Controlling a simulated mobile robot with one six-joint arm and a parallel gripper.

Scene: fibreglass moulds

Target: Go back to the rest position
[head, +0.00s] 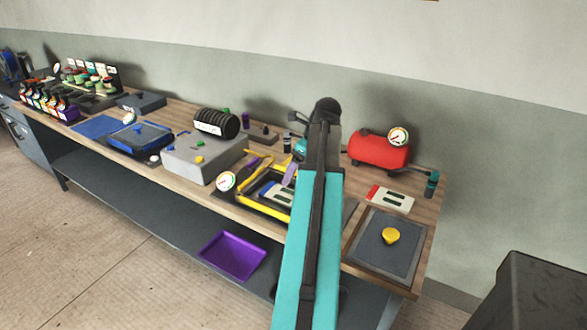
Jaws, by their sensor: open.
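My teal and black arm rises from the bottom of the head view, in front of the workbench (180,105). Its dark upper end stands against the wall. My gripper cannot be made out; it is hidden behind the arm or outside the picture. No thing can be seen held. The arm covers part of the bench between the yellow-edged tray (238,199) and the framed dark panel (375,255).
A red tank (378,150) with a gauge stands right of the arm. A yellow knob-like piece (390,236) lies on the panel. Left are a grey block (190,163), a black ribbed cylinder (212,123) and bottles (45,100). A dark box (540,295) stands front right.

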